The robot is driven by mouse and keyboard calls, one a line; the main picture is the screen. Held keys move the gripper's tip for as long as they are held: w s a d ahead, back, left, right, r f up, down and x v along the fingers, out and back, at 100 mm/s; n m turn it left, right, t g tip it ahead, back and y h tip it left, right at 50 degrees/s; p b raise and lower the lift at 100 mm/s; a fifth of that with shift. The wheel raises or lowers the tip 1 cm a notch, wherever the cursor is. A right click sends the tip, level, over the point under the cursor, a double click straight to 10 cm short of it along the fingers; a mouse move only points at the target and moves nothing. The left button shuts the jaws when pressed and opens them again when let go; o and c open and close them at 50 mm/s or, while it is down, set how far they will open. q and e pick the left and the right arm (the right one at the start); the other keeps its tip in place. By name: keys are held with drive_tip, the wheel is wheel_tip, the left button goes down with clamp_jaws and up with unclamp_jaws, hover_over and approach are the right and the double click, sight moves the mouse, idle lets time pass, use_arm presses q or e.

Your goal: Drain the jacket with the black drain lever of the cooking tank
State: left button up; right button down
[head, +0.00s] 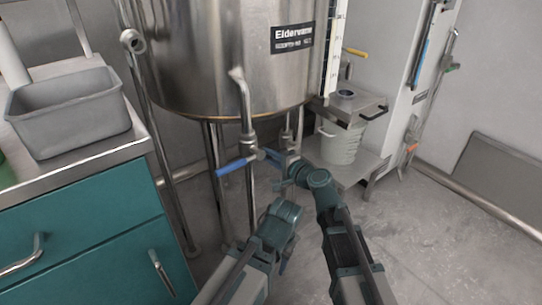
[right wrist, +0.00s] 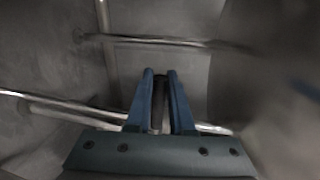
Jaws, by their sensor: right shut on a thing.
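The steel cooking tank (head: 220,60) stands on legs at the top of the head view. A pipe with a blue-handled lever (head: 236,165) comes down from its underside. My right gripper (head: 272,156) is under the tank, just right of that blue lever. In the right wrist view its two blue fingers (right wrist: 160,100) are closed around a dark bar, the black drain lever (right wrist: 158,92). In the head view my own gripper mostly hides this lever. My left arm ends low in the middle, below the right gripper; its fingers do not show.
A teal cabinet (head: 85,245) with a steel top and a grey bin (head: 68,112) stands at the left. A white bucket (head: 340,142) stands right of the tank on a low platform. Tank legs and pipes crowd the space under it. Floor at the right is clear.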

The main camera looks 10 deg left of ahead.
drive_tip(key=shift+f+n, duration=0.3)
drive_tip(key=shift+f, duration=0.1)
drive_tip(key=shift+b, duration=0.3)
drive_tip(key=c, duration=0.8)
unclamp_jaws()
drive_tip(key=p+v, duration=0.1)
drive_tip(key=v, duration=0.6)
drive_tip(key=shift+s+d, duration=0.15)
drive_tip(key=shift+s, duration=0.1)
